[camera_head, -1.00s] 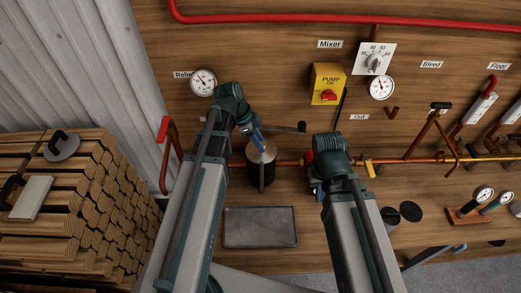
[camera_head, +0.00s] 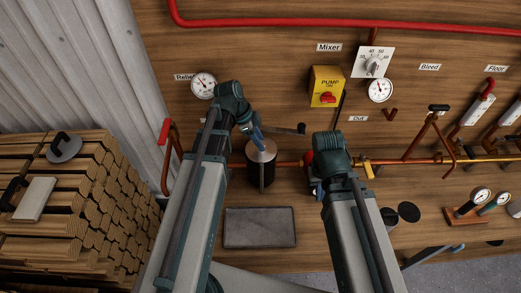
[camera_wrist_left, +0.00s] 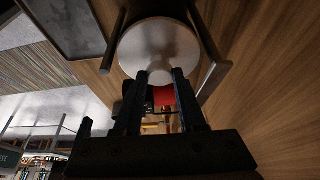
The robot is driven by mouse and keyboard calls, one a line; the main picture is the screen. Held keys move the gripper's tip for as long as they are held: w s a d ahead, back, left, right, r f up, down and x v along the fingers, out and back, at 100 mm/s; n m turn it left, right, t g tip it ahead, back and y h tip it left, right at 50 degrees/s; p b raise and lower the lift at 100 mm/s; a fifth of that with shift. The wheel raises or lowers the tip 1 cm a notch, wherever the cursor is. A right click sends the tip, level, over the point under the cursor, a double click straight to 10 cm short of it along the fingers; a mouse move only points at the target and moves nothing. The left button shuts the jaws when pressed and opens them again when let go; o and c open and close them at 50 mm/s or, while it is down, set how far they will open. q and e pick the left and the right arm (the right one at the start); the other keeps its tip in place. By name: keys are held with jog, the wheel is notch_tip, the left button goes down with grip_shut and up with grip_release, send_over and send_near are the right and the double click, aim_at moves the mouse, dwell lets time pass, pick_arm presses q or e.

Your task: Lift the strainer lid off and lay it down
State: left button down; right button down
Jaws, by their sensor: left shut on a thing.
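The strainer is a dark upright cylinder (camera_head: 254,177) on the pipe run, left of centre. Its round pale metal lid (camera_head: 264,154) is on top; I cannot tell whether there is a gap below it. The lid fills the upper middle of the left wrist view (camera_wrist_left: 160,45). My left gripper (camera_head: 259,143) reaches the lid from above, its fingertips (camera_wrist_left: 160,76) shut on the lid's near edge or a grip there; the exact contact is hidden. My right gripper (camera_head: 317,190) is beside the pipe, right of the strainer, with its fingers mostly hidden by its wrist.
A dark shallow tray (camera_head: 260,228) lies empty in front of the strainer. A red-handled lever (camera_head: 164,131) stands at the left and a yellow pump switch box (camera_head: 326,87) behind. A copper pipe (camera_head: 397,160) runs right. Stacked firewood (camera_head: 100,205) is at far left.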

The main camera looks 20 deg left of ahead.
pick_arm(q)
jog(key=shift+r, duration=0.35)
notch_tip(320, 180, up, 5)
jog(key=p, duration=0.5)
jog(key=shift+f, duration=0.1)
dwell(0.5)
jog(key=shift+s, duration=0.1)
